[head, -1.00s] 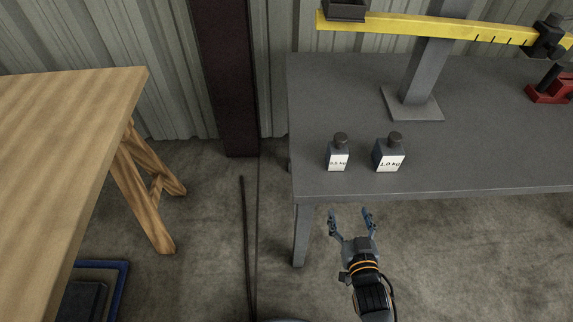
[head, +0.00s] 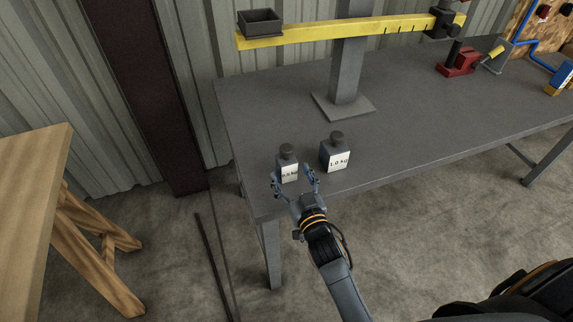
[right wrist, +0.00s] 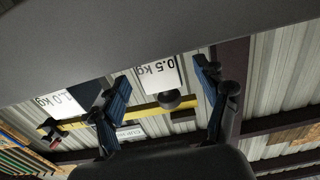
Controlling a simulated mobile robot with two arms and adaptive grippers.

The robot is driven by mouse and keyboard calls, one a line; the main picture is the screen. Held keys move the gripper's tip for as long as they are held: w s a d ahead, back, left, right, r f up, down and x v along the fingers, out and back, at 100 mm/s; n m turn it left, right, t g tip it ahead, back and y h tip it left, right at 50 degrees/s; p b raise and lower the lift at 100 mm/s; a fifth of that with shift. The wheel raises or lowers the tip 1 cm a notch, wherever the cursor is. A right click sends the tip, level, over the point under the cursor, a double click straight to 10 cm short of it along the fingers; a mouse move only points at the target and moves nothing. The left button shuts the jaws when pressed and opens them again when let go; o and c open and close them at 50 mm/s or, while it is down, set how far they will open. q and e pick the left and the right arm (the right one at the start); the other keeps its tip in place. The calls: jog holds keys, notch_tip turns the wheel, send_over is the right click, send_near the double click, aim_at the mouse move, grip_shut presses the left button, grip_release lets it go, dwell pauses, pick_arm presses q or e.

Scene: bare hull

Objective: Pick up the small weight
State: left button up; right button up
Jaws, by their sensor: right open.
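The small weight (head: 287,160), a dark block with a round knob and a white 0.5 kg label, stands upright on the grey table (head: 245,125) near its front left edge. The larger 1.0 kg weight (head: 335,153) stands just right of it. My right gripper (head: 293,181) is open and empty at the front of the small weight, one finger towards each side of it. In the right wrist view, upside down, the small weight (right wrist: 157,75) shows between the two fingers. I cannot tell whether the fingertips reach past its front face. My left gripper is not in view.
A yellow balance beam (head: 330,32) with a dark pan (head: 260,21) hangs over the table from a grey post (head: 347,65). A red clamp-like item (head: 459,62) sits further right. A wooden trestle table (head: 30,160) stands at left.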

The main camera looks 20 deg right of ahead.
aim_at(290, 170)
jog(key=w, duration=0.4)
jog(key=shift+w, duration=0.15)
grip_shut()
jog(key=shift+r, duration=0.2)
